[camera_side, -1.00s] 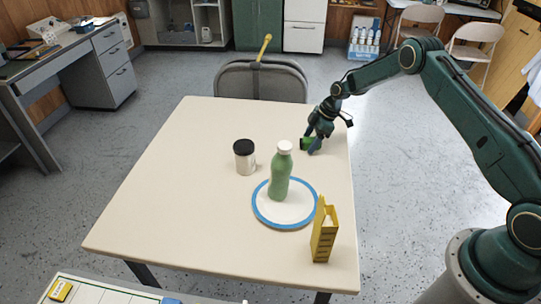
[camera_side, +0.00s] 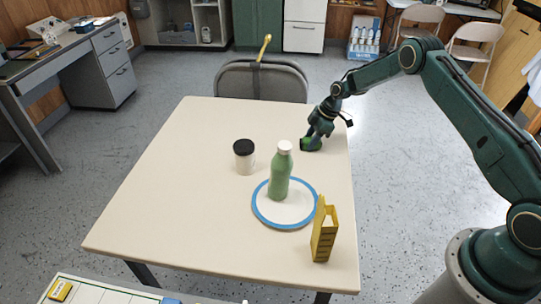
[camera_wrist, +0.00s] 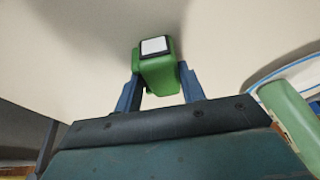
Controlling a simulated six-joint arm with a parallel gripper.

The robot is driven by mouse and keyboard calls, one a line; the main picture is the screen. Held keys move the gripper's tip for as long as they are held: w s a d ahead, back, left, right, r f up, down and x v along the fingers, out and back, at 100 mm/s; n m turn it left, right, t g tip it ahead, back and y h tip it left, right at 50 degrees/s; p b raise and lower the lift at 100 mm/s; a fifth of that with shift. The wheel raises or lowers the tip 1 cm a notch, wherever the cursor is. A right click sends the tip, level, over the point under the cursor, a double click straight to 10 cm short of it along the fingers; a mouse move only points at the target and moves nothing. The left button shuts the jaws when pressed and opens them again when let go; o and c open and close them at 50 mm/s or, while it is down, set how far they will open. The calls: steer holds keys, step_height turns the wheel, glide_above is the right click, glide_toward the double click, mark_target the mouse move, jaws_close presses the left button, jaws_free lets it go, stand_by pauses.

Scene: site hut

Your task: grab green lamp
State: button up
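The green lamp (camera_side: 309,145) is near the right edge of the cream table, below my gripper (camera_side: 316,139). In the wrist view the lamp (camera_wrist: 158,72) is a small green block with a pale square face framed in black. It sits between the two blue fingers of my gripper (camera_wrist: 158,80). Both fingertips appear to touch its sides, so the gripper looks shut on it. The lamp appears to be at table height; a gap below it cannot be made out. The gripper hides part of it in the side view.
A green bottle (camera_side: 280,172) stands on a blue-rimmed white plate (camera_side: 292,220). A black-lidded jar (camera_side: 244,158) stands to its left, and a yellow holder (camera_side: 323,236) is near the front right corner. The left half of the table (camera_side: 170,190) is clear. A chair (camera_side: 262,82) stands behind.

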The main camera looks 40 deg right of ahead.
mark_target(311, 138)
steer(key=shift+r, duration=0.15)
step_height(311, 138, up, 20)
stand_by(0.6)
steer(key=shift+a, duration=0.1)
stand_by(0.4)
